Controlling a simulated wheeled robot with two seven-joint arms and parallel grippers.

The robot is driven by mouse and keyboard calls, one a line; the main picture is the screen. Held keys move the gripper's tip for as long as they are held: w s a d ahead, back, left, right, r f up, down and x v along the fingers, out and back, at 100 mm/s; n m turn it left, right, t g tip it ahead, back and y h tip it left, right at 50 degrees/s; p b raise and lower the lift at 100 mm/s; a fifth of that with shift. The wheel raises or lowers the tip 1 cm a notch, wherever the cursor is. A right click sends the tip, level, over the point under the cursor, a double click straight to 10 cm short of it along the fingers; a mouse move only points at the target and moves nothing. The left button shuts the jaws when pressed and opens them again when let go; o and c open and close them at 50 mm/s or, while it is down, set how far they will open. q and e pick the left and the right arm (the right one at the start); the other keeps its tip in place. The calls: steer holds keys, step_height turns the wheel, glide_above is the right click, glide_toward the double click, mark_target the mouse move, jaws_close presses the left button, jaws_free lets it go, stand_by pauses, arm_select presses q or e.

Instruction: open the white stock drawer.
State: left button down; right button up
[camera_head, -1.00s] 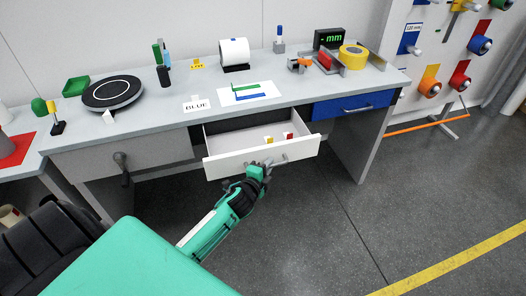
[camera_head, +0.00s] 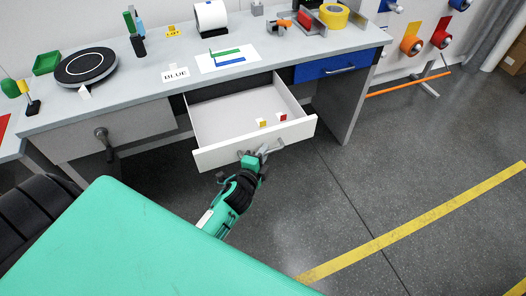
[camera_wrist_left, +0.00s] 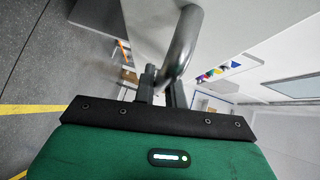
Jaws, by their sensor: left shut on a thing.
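The white stock drawer (camera_head: 225,157) stands pulled well out from under the grey bench in the head view. Inside it lie a small yellow block (camera_head: 262,123) and a small red block (camera_head: 283,117). My left gripper (camera_head: 252,158) is at the drawer's front, shut on its grey bar handle (camera_head: 279,146). In the left wrist view the curved handle (camera_wrist_left: 181,45) passes between the fingers (camera_wrist_left: 160,82). The fingertips are partly hidden by the handle. My right gripper is not in view.
A closed blue drawer (camera_head: 338,67) is to the right, and a closed grey drawer with a dark handle (camera_head: 101,133) is to the left. The bench top (camera_head: 150,95) carries a round turntable (camera_head: 86,67), cards and tools. The floor in front is clear, with yellow tape (camera_head: 420,217).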

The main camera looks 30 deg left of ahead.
arm_select(q)
steer(key=c, duration=1.5)
jaws_free()
steer(key=shift+o, duration=0.2)
steer(key=shift+s, duration=0.1)
